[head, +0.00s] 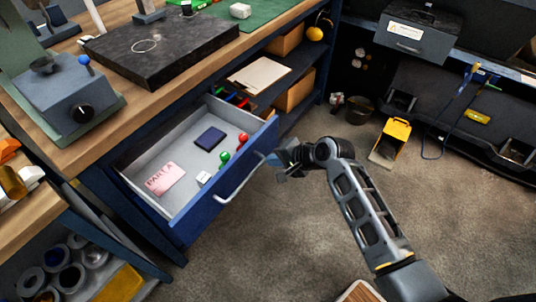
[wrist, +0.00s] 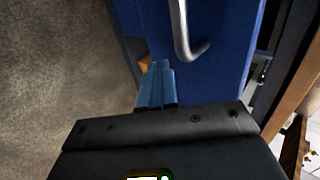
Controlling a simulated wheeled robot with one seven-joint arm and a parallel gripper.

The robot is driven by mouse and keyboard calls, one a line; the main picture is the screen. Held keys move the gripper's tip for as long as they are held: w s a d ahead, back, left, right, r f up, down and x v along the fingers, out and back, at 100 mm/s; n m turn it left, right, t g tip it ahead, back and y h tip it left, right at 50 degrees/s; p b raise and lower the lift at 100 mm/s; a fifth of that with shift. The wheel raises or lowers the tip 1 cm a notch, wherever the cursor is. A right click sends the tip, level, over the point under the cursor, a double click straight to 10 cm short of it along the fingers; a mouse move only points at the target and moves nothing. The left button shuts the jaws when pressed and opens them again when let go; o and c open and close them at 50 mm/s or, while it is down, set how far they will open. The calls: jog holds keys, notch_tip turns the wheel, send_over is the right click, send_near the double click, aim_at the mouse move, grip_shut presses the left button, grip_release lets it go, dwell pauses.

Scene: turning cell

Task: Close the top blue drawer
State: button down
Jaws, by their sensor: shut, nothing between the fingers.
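The top blue drawer (head: 188,232) is pulled well out from under the workbench in the head view. Its grey inside shows a dark blue box, a pink card, a white block and small red and green pieces. A silver bar handle (head: 239,180) is on its front; it also shows in the wrist view (wrist: 181,30). My gripper (head: 279,159) is near the right part of the drawer front. In the wrist view, my blue fingertips (wrist: 159,68) are together and empty, beside the handle's end and over the blue front (wrist: 225,65). I cannot tell whether they touch it.
The wooden workbench (head: 130,108) carries a dark stone plate (head: 165,48) and a grey device (head: 68,100). Open shelves with boxes (head: 295,92) lie right of the drawer. A yellow bin (head: 394,140) stands on the floor. The carpet in front of the drawer is clear.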

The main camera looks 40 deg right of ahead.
jog(key=shift+w+a, duration=0.15)
jog(key=shift+w, duration=0.4)
jog(key=shift+w+a, duration=0.15)
jog(key=shift+w, duration=0.4)
jog(key=w+a+b, duration=0.2)
jog(key=w, duration=0.5)
jog(key=w+a+b, duration=0.2)
jog(key=w, duration=0.5)
jog(key=w+a+b, duration=0.2)
jog(key=w+b, duration=0.1)
jog(key=w, duration=0.5)
jog(key=shift+f, duration=0.15)
jog(key=shift+w+a+b, duration=0.15)
jog(key=shift+w+b, duration=0.25)
jog(key=shift+w, duration=0.3)
jog(key=shift+w+a+r, duration=0.1)
jog(key=shift+w+r, duration=0.1)
jog(key=shift+r, duration=0.1)
jog(key=shift+r, duration=0.1)
